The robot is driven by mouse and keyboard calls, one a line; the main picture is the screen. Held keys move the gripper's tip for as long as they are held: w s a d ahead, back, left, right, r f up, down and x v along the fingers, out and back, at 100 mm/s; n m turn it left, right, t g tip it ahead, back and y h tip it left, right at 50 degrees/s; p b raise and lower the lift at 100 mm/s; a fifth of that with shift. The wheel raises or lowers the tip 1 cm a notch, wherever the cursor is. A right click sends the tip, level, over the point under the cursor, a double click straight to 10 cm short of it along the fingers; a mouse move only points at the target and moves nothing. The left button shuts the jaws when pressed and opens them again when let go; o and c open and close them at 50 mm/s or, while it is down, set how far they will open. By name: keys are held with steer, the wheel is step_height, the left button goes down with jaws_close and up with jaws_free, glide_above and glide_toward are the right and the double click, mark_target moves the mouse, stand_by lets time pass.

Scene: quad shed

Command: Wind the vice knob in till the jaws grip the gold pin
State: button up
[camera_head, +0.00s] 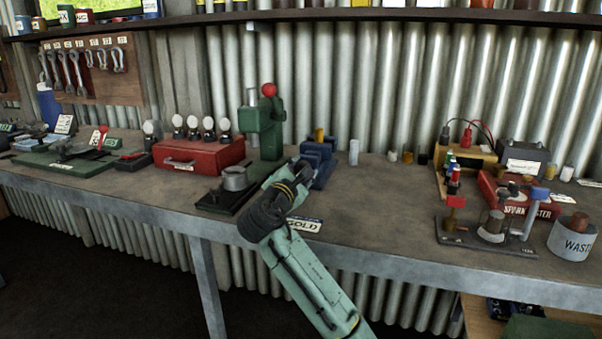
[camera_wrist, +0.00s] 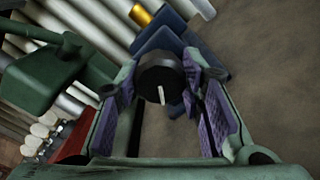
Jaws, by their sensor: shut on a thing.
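The blue vice (camera_head: 321,154) stands on the bench, right of the green press; part of it shows at the top of the wrist view (camera_wrist: 166,38). The gold pin (camera_head: 319,135) stands upright at the vice, and its gold end (camera_wrist: 141,14) shows at the top of the wrist view. I cannot tell whether the vice jaws touch it. The round black vice knob (camera_wrist: 161,80), with a white mark pointing down in the picture, sits between my purple-padded fingers. My gripper (camera_head: 299,168) is shut on this knob; in the head view my arm hides the knob.
A green press with a red ball (camera_head: 268,118) stands close left of the vice, behind a dark plate with a metal cup (camera_head: 235,178). A red box (camera_head: 198,157) is further left. A label card (camera_head: 304,224) lies in front.

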stand_by(0.4)
steer(key=o, duration=1.1)
steer(key=shift+o, duration=0.2)
steer(key=v, duration=1.2)
